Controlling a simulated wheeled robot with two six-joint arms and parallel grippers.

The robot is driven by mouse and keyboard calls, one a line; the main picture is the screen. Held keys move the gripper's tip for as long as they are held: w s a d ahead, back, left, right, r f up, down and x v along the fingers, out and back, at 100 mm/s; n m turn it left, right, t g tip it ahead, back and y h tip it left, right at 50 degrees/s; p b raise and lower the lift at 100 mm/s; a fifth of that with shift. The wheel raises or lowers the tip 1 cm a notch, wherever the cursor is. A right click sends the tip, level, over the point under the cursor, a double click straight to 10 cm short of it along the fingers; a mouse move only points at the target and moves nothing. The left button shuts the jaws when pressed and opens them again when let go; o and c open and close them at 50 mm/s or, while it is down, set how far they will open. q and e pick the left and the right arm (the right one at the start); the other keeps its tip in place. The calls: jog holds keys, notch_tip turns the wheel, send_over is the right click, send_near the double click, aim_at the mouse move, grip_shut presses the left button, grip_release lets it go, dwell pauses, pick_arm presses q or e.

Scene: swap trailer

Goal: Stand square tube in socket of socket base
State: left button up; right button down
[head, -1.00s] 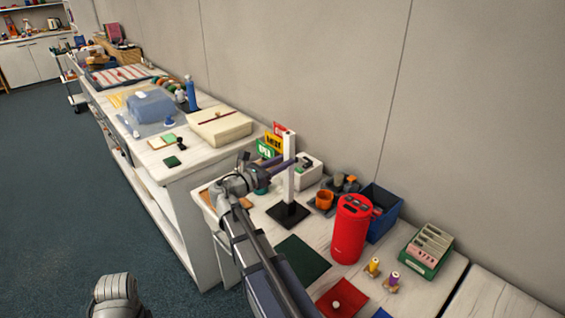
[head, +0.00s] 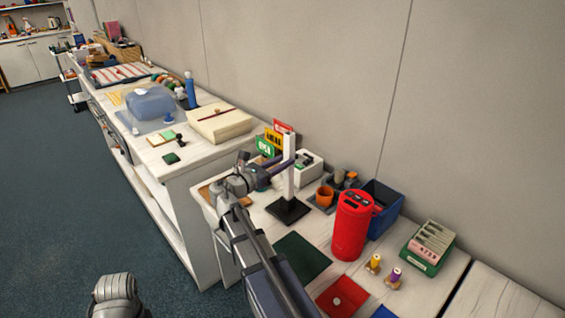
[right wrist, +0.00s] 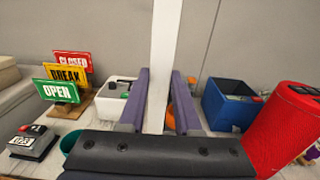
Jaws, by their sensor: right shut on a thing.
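The square tube (head: 289,183) is a long white post. It stands upright in the head view, and it also shows in the right wrist view (right wrist: 165,40). My right gripper (head: 287,163) is shut on the tube partway up, with a purple finger on each side. The socket base (head: 285,213) is a black square plate on the white table. The tube's lower end meets the middle of the base in the head view; I cannot tell how deep it sits in the socket. In the right wrist view the lower end and the base are hidden.
A red cylinder (head: 351,230), a blue bin (head: 383,222) and an orange cup (head: 325,196) stand right of the base. OPEN, BREAK and CLOSED signs (right wrist: 61,91) and a white box (head: 309,168) stand behind. A dark green mat (head: 302,257) lies bare in front.

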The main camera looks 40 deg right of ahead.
jog(key=shift+f, duration=0.3)
dwell(0.4)
jog(key=c, duration=0.5)
grip_release()
jog(key=o, duration=0.5)
jog(key=a+r+p, duration=0.2)
jog(key=a+r, duration=0.1)
jog(key=a, duration=0.3)
jog(key=shift+s+p, duration=0.3)
dwell(0.4)
